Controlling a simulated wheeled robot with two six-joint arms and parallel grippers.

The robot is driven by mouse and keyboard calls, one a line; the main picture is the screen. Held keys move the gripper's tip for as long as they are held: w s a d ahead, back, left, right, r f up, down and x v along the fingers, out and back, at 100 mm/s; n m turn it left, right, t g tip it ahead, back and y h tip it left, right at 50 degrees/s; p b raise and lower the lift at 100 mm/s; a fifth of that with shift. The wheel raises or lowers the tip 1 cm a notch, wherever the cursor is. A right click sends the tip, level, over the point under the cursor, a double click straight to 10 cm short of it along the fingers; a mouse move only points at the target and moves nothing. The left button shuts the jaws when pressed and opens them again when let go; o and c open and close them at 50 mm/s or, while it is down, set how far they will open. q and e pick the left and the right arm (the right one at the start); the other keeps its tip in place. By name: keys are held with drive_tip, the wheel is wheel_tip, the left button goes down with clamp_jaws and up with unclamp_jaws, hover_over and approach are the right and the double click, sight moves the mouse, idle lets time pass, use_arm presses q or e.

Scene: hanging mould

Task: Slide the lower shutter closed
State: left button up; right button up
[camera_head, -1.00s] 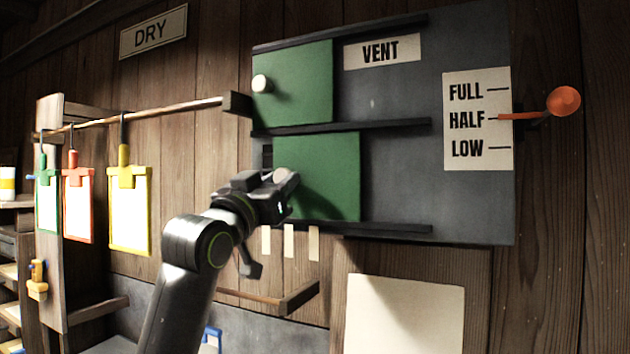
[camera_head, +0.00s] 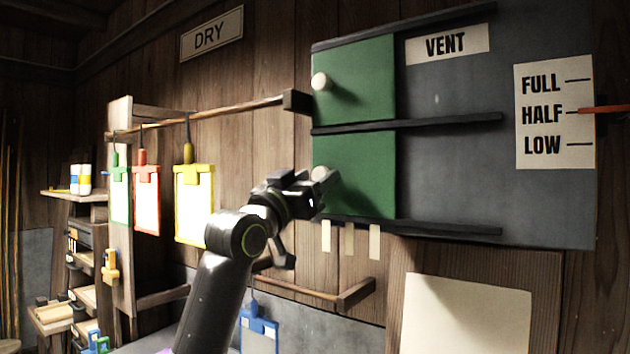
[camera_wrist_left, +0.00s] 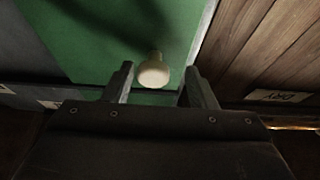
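The lower shutter (camera_head: 355,172) is a green panel on the grey vent board. Its left edge lines up with the left edge of the green upper shutter (camera_head: 355,85), and no dark slot shows beside it. The lower shutter's pale round knob (camera_head: 325,175) is partly hidden by my left gripper (camera_head: 316,188). In the left wrist view the knob (camera_wrist_left: 153,74) sits between two spread fingers, with a gap on each side. My left gripper is open around the knob. My right gripper is not in view.
Dark rails (camera_head: 430,228) run above and below the shutters. Pale strips (camera_head: 350,240) hang under the board. A wooden rod (camera_head: 230,112) with coloured hanging frames is at left, and a lower wooden bracket (camera_head: 355,295) stands below my gripper.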

use_arm(q)
drive_tip(key=shift+s+f+b, duration=0.25)
drive_tip(key=shift+s+b, duration=0.05)
drive_tip(key=shift+s, duration=0.05)
drive_tip(key=b+v, duration=0.7)
drive_tip(key=v, duration=0.9)
drive_tip(key=shift+s+a, duration=0.2)
drive_tip(key=shift+a, duration=0.2)
drive_tip(key=shift+w, duration=0.1)
